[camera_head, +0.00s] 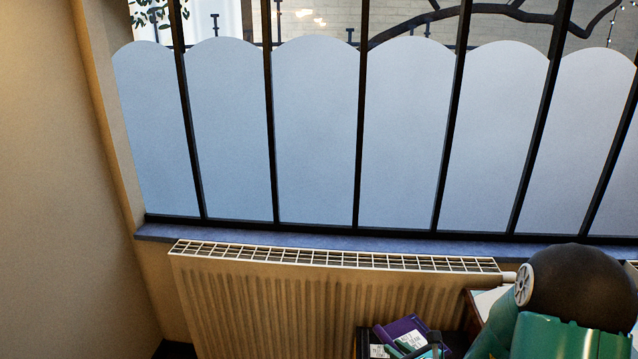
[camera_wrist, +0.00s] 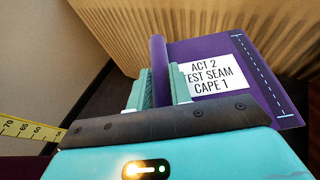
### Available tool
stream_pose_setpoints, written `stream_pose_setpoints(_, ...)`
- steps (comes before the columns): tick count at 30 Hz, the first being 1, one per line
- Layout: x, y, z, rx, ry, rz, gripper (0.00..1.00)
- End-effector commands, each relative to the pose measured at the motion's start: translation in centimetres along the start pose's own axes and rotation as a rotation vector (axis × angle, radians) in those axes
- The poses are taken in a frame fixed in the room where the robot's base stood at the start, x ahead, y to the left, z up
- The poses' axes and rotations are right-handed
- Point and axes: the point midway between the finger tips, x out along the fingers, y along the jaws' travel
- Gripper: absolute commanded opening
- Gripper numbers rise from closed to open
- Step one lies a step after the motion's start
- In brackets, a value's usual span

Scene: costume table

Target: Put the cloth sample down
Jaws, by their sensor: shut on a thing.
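The cloth sample (camera_wrist: 222,55) is a flat purple piece in the wrist view. It has a white label reading "ACT 2 TEST SEAM CAPE 1" and a dashed white seam along its right edge. My gripper (camera_wrist: 161,88) has its pale green fingers shut on the sample's left part, where a purple ridge stands up between them. In the head view the purple cloth sample (camera_head: 402,327) shows small at the bottom, with my gripper (camera_head: 424,346) beside it, partly cut off. I cannot tell whether the sample touches a surface below.
A yellow tape measure (camera_wrist: 32,130) lies at the left of the wrist view. A ribbed radiator (camera_head: 320,305) stands under the window sill (camera_head: 330,243). A dark surface shows around the sample. My arm hides the lower right of the head view.

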Motion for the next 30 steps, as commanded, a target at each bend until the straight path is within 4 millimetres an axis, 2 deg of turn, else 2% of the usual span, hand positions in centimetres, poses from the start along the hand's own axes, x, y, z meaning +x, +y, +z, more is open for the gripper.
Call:
stream_pose_setpoints(1, 0.8, 1.4, 0.0, -0.008, 0.003, 0.02, 0.0)
stream_pose_setpoints(3, 1.6, 2.6, 0.1, -0.017, 0.006, 0.037, 0.0)
stream_pose_setpoints(7, 2.2, 3.6, 0.2, -0.025, 0.009, 0.048, 0.0)
stream_pose_setpoints(11, 2.1, 3.5, 1.7, -0.026, 0.012, 0.029, 0.0)
stream_pose_setpoints(21, 0.5, 2.8, 9.8, 0.017, 0.013, -0.094, 0.0)
stream_pose_setpoints(25, -0.1, 2.7, 11.7, 0.04, 0.009, -0.123, 0.0)
stream_pose_setpoints(30, -0.3, 2.8, 12.3, 0.052, 0.008, -0.134, 0.0)
